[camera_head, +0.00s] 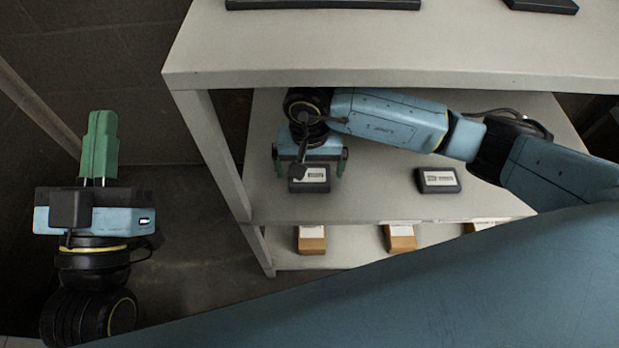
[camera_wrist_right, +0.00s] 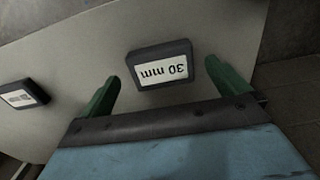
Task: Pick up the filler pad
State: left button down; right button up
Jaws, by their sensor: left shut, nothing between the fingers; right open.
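A dark pad with a white label (camera_head: 312,175) lies on the middle shelf. In the right wrist view this pad (camera_wrist_right: 160,65) reads "30 mm", upside down. My right gripper (camera_head: 312,165) is open above the shelf, with one green finger on each side of this pad; in the right wrist view the gripper (camera_wrist_right: 165,85) has the pad between and slightly beyond its fingertips. I cannot tell whether the fingers touch it. A second dark labelled pad (camera_head: 438,180) lies to the right; its label is too small to read. My left gripper (camera_head: 101,130) is shut and empty, left of the rack.
The upper shelf (camera_head: 400,70) of the rack overhangs my right arm, with dark flat items (camera_head: 322,3) on it. Cardboard-coloured boxes (camera_head: 311,240) stand on the shelf below. A rack post (camera_head: 215,150) is left of my right gripper. Open floor (camera_head: 195,240) lies between my left gripper and the rack.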

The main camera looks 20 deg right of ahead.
aim_at(309, 179)
notch_tip(309, 179, down, 2)
jog(key=shift+f+b, duration=0.1)
jog(key=shift+b, duration=0.3)
jog(key=shift+f, duration=0.2)
pick_arm(q)
jog(key=shift+s+a+r+t, duration=0.15)
jog(key=shift+s+r+t, duration=0.35)
jog(key=shift+r+t, duration=0.3)
jog(key=shift+f, duration=0.1)
pick_arm(e)
jog(key=c, duration=0.9)
jog(key=shift+r, duration=0.15)
